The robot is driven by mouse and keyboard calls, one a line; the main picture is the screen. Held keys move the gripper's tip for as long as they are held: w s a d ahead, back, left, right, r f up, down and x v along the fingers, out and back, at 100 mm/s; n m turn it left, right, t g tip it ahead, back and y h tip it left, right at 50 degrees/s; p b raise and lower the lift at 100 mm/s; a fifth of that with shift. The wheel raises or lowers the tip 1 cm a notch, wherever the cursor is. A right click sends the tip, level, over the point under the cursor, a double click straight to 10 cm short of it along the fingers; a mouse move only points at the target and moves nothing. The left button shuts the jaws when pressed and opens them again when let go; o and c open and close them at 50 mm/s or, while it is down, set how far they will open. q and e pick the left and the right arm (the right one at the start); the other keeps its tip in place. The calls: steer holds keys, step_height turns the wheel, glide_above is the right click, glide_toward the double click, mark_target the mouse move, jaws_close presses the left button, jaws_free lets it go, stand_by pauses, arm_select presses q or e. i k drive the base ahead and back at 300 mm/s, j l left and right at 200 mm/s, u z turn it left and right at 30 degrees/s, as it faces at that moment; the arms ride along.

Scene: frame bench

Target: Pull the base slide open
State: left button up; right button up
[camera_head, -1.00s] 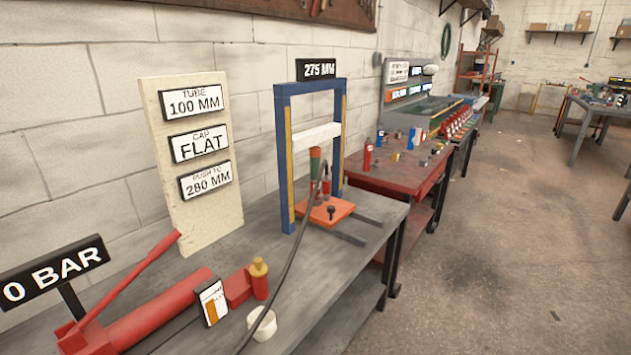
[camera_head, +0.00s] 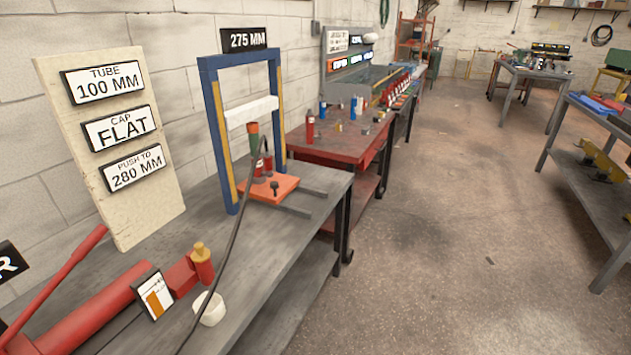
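The base slide is an orange-red plate (camera_head: 268,189) at the foot of a blue press frame (camera_head: 213,130) on the grey bench. Two dark rails (camera_head: 290,210) run out from under the plate toward the bench's front edge. A small black knob (camera_head: 275,187) stands on the plate. Neither of my grippers is in view.
A sign board (camera_head: 110,150) leans on the wall. A red table (camera_head: 335,148) stands beyond. Open concrete floor (camera_head: 430,220) lies to the right.

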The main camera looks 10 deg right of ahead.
mark_target(267, 179)
steer(key=i+l+z, duration=0.2)
steer(key=i+l, duration=0.15)
steer(key=i, duration=0.15)
steer(key=i+l+z, duration=0.15)
steer(key=i, duration=0.4)
steer(key=l, duration=0.1)
